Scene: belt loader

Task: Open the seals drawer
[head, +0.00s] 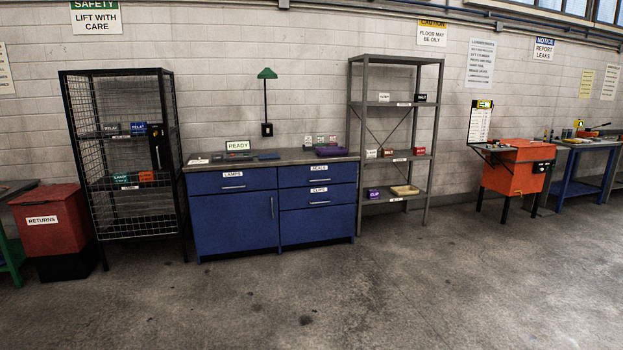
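The seals drawer (318,175) is the upper right drawer of a blue cabinet against the far wall, in the head view. It has a white label that looks like "SEALS" and a small bar handle. It looks shut, flush with the cabinet front. The cabinet (235,233) also has a lamps drawer (234,181) at upper left and a clips drawer (318,195) just below the seals drawer; both look shut. My gripper is not in view.
A wire cage shelf (113,235) stands left of the cabinet, with a red returns bin (52,232) beyond it. A grey open shelf (427,185) stands right of the cabinet. An orange machine (515,172) is farther right. The concrete floor (300,300) in front is clear.

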